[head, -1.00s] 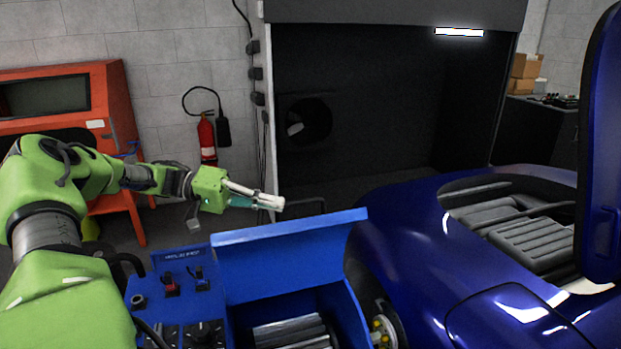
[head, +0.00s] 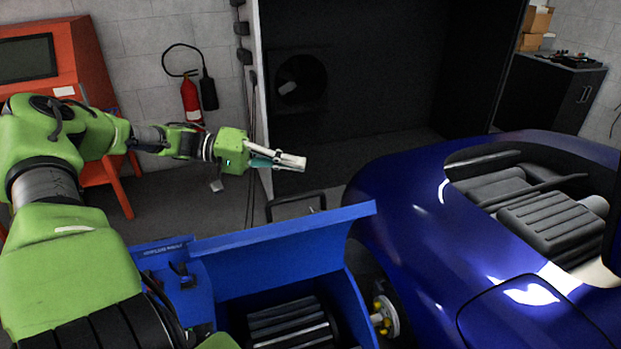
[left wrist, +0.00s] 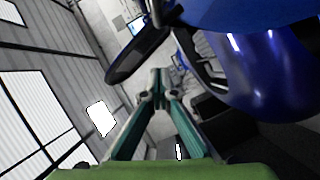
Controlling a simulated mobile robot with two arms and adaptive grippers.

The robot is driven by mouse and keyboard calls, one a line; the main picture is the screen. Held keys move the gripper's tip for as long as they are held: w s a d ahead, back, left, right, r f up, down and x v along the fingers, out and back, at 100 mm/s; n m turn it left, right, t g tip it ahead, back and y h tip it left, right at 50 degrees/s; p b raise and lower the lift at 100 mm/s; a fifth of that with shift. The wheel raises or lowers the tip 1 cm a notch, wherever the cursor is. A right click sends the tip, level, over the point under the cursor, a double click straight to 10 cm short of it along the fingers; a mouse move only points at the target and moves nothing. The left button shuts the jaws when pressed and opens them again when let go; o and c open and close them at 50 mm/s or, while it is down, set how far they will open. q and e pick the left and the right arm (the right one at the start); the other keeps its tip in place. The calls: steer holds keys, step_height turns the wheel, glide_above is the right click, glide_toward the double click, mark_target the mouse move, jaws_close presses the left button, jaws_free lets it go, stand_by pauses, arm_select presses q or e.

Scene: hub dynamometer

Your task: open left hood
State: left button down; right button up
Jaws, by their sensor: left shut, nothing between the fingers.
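The left hood (head: 290,236) is a blue lid on the blue dynamometer unit (head: 362,300). It stands raised at the back of the unit, with the dark rollers (head: 292,325) bare below it. My left gripper (head: 303,162) is shut and empty, held in the air above and behind the raised lid, apart from it. Its closed fingers also show in the left wrist view (left wrist: 160,76). My right gripper is not in view.
A blue car body (head: 415,225) with open seats fills the right side, close to the unit. A hub (head: 385,316) sits between them. A red cabinet (head: 85,80) and fire extinguisher (head: 190,100) stand behind my left arm.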

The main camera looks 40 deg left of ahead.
arm_select(q)
steer(key=d+p, duration=0.1)
steer(key=d+f+p, duration=0.1)
steer(key=d, duration=0.1)
steer(key=d+f+p, duration=0.1)
steer(key=d, duration=0.1)
steer(key=shift+d+f, duration=0.15)
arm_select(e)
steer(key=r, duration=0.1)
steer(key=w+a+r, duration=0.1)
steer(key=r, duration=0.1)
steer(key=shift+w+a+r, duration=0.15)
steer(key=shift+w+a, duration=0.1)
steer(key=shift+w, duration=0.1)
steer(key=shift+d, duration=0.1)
